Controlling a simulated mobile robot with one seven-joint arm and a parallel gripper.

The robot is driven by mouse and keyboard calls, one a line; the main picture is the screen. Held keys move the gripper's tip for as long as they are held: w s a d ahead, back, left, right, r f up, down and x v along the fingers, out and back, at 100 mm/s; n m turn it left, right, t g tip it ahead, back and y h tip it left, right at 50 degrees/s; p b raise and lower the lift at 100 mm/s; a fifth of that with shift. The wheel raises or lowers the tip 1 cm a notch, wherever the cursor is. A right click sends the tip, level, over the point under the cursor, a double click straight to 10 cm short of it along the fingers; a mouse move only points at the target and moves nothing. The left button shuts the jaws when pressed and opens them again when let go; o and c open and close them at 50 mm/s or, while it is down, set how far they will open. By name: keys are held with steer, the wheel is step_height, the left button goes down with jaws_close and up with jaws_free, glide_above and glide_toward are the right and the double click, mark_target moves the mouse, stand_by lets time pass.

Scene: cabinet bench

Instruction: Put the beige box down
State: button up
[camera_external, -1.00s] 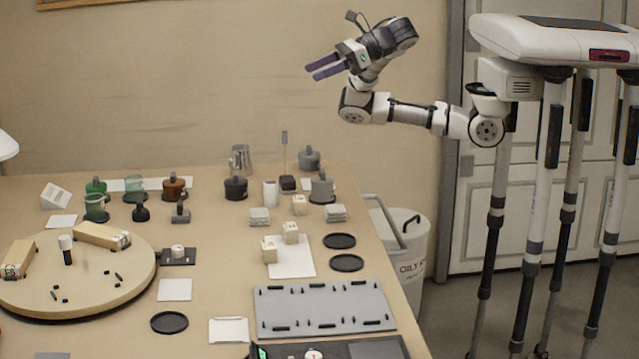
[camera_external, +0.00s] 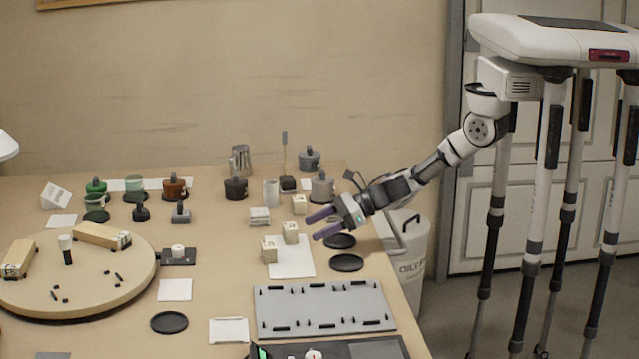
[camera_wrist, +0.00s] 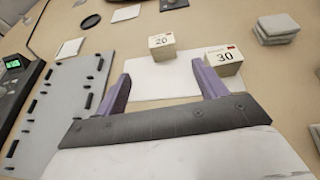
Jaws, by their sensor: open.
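My gripper (camera_external: 317,226) is open and empty, low over the right side of the bench, its fingers pointing left. Two small beige boxes stand upright on a white sheet (camera_external: 297,263): one at the sheet's left edge (camera_external: 269,250), one at its back (camera_external: 290,233). In the wrist view the box marked 20 (camera_wrist: 162,46) is ahead of the open fingers (camera_wrist: 161,72). The box marked 30 (camera_wrist: 224,60) is just beyond the right finger, partly covered by it; I cannot tell whether they touch. A third beige box (camera_external: 300,204) stands farther back.
Two black discs (camera_external: 346,263) lie right of the sheet. A grey slotted board (camera_external: 323,308) lies in front. Pale stacked blocks (camera_wrist: 278,28) stand right of the boxes in the wrist view. Pots (camera_external: 236,188) and a round wooden board (camera_external: 95,285) occupy the back and left.

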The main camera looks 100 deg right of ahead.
steer(key=p, duration=0.1)
glide_toward(269, 245)
steer(key=x, duration=0.2)
steer(key=f+x, duration=0.1)
steer(key=x, duration=0.2)
steer(key=shift+s+a, duration=0.1)
steer(key=shift+d+p+x, duration=0.2)
steer(key=shift+p+x, duration=0.5)
steer(key=shift+x, duration=1.9)
steer(key=c, duration=1.2)
